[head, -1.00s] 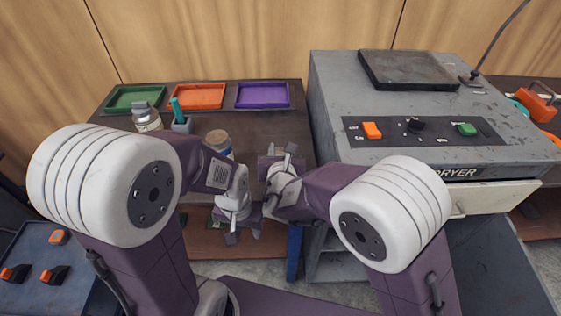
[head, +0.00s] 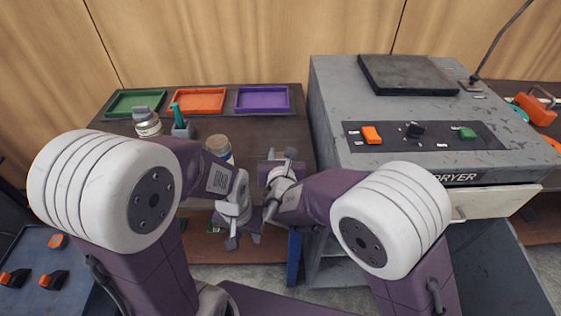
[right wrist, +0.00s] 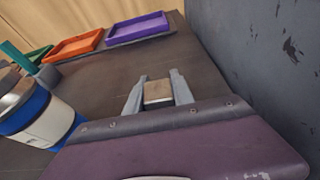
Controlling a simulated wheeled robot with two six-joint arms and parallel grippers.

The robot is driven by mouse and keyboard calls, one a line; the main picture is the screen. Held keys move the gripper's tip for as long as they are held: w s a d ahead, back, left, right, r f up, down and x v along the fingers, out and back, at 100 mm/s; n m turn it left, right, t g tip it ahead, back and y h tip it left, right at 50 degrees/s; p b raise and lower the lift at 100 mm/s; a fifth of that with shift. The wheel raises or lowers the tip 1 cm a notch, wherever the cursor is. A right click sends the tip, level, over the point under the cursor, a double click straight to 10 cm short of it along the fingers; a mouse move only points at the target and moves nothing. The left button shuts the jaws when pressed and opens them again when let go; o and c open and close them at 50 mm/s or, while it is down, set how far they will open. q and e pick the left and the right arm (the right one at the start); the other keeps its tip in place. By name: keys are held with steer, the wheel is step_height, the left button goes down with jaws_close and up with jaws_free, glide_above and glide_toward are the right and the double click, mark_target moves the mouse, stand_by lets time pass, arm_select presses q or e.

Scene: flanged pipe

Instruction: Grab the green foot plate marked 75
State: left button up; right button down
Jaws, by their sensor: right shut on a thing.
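I cannot make out a green foot plate or a 75 mark in either view. My right gripper (head: 279,158) is over the right part of the brown table, beside the grey dryer. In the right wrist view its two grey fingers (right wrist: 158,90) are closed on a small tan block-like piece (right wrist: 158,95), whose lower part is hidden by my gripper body. My left gripper (head: 243,240) points down at the table's front edge, close to the right one. Its fingertips are small and partly covered, so its opening is unclear.
Green (head: 136,103), orange (head: 198,100) and purple (head: 262,98) trays line the table's back. A jar (head: 147,122), a teal-handled tool in a holder (head: 181,128) and another jar (head: 219,148) stand left of my grippers. The dryer (head: 420,110) blocks the right side.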

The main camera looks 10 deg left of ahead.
step_height(320, 180, up, 10)
steer(key=p, duration=0.3)
